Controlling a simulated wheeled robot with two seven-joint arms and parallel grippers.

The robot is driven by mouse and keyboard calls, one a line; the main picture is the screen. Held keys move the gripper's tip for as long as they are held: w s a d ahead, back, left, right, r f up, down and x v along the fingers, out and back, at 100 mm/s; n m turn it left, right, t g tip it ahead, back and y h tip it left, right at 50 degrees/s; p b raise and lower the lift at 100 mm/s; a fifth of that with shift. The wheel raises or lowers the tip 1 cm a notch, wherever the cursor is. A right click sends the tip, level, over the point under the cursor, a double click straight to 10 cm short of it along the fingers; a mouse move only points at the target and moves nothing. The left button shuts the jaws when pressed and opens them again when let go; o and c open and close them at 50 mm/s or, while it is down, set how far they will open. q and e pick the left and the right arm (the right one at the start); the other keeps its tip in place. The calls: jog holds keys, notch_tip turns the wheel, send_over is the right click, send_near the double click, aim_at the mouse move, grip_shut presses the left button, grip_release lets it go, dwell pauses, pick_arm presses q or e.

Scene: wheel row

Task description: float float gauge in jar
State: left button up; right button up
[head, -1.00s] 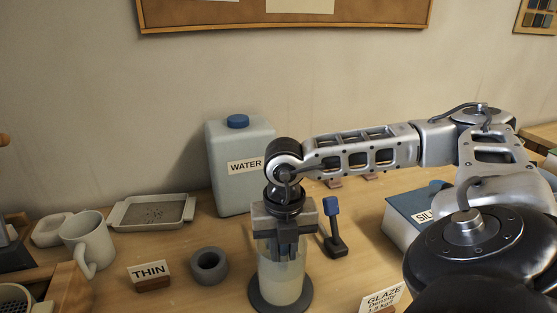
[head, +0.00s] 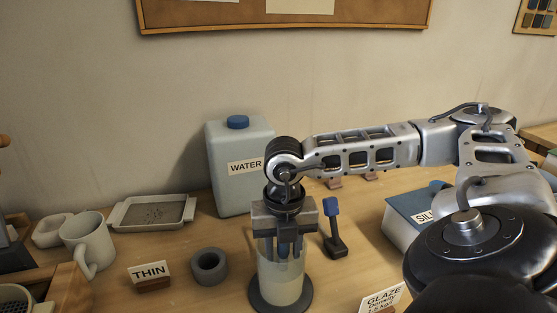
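The clear jar (head: 281,283) stands upright on a dark round base at the front middle, with pale liquid in its lower part. My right gripper (head: 285,246) points straight down at the jar's mouth, its fingertips within the rim's outline. The fingers look parted, with a narrow bluish-grey upright piece between them. That piece may be the float gauge, but the gripper hides most of it, and I cannot tell whether it touches the liquid. My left gripper is not in view.
A blue-topped tool (head: 333,228) stands close right of the jar. A grey ring (head: 209,267) and THIN card (head: 149,275) lie left. The WATER jug (head: 240,185) is behind, a GLAZE card (head: 381,300) front right, a mug (head: 88,243) far left.

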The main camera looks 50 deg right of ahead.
jog(key=shift+r+p, duration=0.65)
jog(key=shift+r, duration=0.8)
jog(key=shift+r, duration=0.1)
jog(key=o, duration=0.5)
jog(key=shift+o, duration=0.2)
jog(key=o, duration=0.8)
jog(key=shift+o, duration=0.3)
